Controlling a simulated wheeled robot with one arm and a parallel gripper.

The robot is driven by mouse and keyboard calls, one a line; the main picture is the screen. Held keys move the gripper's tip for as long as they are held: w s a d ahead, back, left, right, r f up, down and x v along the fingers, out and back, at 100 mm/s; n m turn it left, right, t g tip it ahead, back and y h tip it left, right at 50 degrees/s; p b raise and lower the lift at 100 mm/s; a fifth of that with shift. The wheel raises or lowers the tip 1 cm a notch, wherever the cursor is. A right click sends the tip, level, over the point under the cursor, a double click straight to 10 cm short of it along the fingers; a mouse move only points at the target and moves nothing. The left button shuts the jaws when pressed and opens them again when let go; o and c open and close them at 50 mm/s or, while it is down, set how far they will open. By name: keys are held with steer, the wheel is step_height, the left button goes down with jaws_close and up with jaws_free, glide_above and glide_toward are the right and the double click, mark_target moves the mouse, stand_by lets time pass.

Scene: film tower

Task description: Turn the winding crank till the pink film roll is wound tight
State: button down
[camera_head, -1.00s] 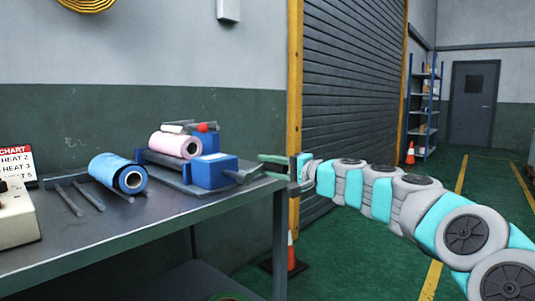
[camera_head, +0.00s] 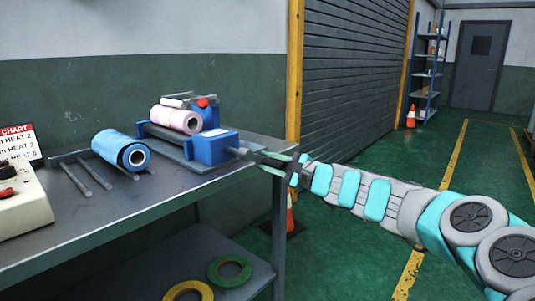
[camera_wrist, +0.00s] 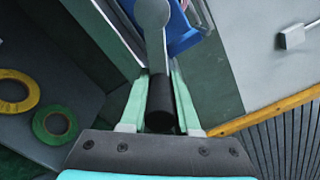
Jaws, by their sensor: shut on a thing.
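The pink film roll (camera_head: 176,119) lies on the winder at the back of the table, and its film looks wrapped around the roll. The winder has a blue housing (camera_head: 216,147) at its right end. The winding crank (camera_head: 243,153) sticks out from the housing toward the right. In the wrist view the crank arm (camera_wrist: 153,40) is grey with a round hub, and its black handle (camera_wrist: 160,105) sits between my fingers. My gripper (camera_head: 276,160) is shut on the crank handle; it also shows in the wrist view (camera_wrist: 160,100).
A blue film roll (camera_head: 122,150) lies on metal rods left of the winder. A beige control box (camera_head: 22,205) and a heat chart (camera_head: 20,142) stand at the left. Green (camera_head: 230,271) and yellow (camera_head: 188,292) tape rings lie on the lower shelf. A cone (camera_head: 291,215) stands beyond the table.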

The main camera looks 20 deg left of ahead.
mark_target(284, 168)
steer(key=shift+f+m, duration=0.2)
steer(key=shift+m, duration=0.1)
steer(key=c, duration=0.7)
jaws_free()
steer(key=shift+o, duration=0.2)
steer(key=shift+b+v, duration=0.35)
steer(key=shift+v, duration=3.55)
